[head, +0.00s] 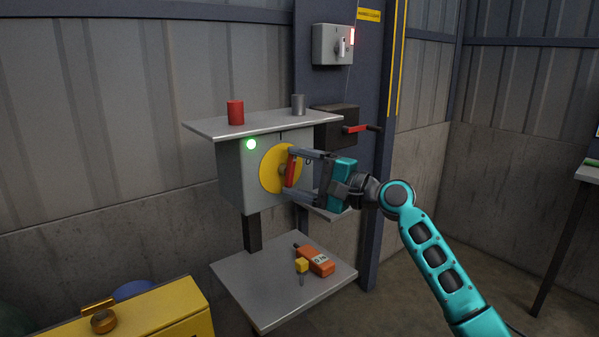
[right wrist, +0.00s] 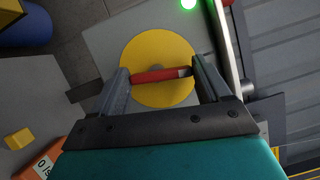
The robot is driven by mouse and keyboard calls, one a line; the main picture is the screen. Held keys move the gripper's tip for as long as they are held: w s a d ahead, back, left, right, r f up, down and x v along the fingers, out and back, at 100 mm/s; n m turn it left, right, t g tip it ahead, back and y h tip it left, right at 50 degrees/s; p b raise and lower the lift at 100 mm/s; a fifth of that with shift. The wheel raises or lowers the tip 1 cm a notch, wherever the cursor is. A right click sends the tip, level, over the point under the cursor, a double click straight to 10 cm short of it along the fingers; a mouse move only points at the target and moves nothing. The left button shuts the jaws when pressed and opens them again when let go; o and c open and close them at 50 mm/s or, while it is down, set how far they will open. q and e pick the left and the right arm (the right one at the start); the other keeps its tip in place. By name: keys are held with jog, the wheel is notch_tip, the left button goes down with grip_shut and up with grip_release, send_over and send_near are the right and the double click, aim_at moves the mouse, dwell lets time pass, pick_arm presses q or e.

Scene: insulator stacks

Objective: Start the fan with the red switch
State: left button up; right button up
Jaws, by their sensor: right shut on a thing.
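The red switch handle (head: 290,171) sits on a round yellow plate (head: 270,174) on the front of a grey box (head: 237,183). In the head view the handle stands nearly upright, tilted slightly. My right gripper (head: 291,172) is at the handle, with one finger above and one below. In the right wrist view the red handle (right wrist: 160,75) spans between the two fingers, and the gripper is shut on its ends. A green lamp (head: 251,144) glows on the box, upper left of the plate. No fan shows. My left gripper is not in view.
A red can (head: 236,112) and a grey cylinder (head: 298,104) stand on the shelf (head: 265,123) above the box. An orange meter (head: 319,261) and a yellow-handled screwdriver (head: 302,266) lie on the lower shelf (head: 262,305). A dark box with a red crank (head: 357,129) is behind my gripper.

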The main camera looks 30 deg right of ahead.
pick_arm(q)
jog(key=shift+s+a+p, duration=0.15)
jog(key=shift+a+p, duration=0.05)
jog(key=shift+p, duration=0.15)
pick_arm(e)
jog(key=shift+n+g, duration=0.4)
jog(key=shift+n, duration=0.6)
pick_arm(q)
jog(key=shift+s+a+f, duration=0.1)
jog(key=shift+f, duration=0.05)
pick_arm(e)
jog(key=shift+h, duration=0.3)
jog(key=o, duration=1)
jog(key=shift+s, duration=0.15)
pick_arm(q)
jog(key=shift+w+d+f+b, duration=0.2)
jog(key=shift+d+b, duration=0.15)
jog(key=shift+b, duration=0.35)
pick_arm(e)
jog(key=v, duration=1.2)
jog(key=shift+s+d, duration=0.2)
jog(key=shift+s, duration=0.1)
